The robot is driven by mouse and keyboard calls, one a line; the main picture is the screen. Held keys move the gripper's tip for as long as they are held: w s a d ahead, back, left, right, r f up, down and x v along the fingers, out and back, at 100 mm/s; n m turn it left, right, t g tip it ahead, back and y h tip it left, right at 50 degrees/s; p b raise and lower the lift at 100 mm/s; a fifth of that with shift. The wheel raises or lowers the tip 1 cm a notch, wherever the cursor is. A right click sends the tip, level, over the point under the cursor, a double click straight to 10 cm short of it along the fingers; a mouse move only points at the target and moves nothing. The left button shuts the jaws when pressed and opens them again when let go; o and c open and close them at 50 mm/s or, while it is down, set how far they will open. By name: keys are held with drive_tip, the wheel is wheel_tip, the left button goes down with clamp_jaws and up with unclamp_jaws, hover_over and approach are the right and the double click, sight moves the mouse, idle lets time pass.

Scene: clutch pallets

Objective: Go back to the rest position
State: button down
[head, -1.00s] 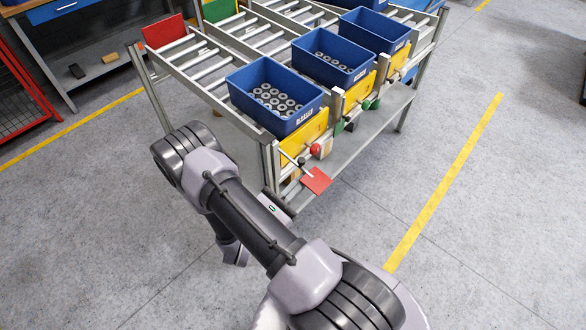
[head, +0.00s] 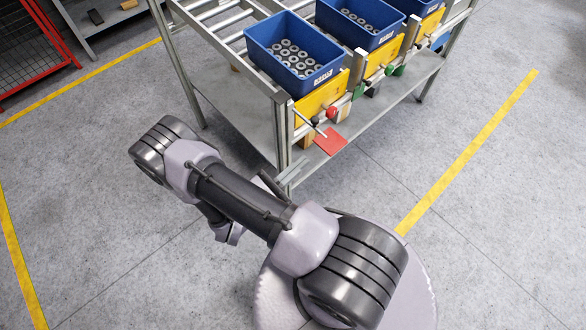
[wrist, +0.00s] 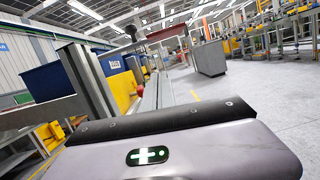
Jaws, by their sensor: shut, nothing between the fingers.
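My gripper (wrist: 158,80) is shut and empty in the wrist view, its grey fingers pointing away from the camera above its pale housing. In the head view its fingers (head: 292,172) show partly behind my arm, close to the front corner post of the rack in the picture; I cannot tell the exact gap. My arm is folded across the lower middle of the head view, over the floor.
The roller rack (head: 281,135) holds blue bins (head: 318,79) of grey ring-shaped parts. A red plate (head: 331,142) sticks out at its near corner. Yellow lines (head: 470,150) mark the floor. Open grey floor lies left and right.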

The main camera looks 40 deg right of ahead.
drive_tip(key=s+a+r+m+t+y, duration=0.1)
drive_tip(key=s+a+r+m+y, duration=0.1)
drive_tip(key=a+r+m+y, duration=0.4)
drive_tip(key=s+a+r+m+t+y, duration=0.2)
drive_tip(key=a+r+m+y, duration=0.4)
drive_tip(key=r, duration=0.7)
drive_tip(key=s+a+r+m+t+y, duration=0.1)
drive_tip(key=a+r+m+y, duration=0.5)
drive_tip(key=r+m+y, duration=0.3)
drive_tip(key=shift+s+r+m+t+y, duration=0.4)
drive_tip(key=shift+r+y, duration=0.25)
drive_tip(key=shift+y, duration=0.25)
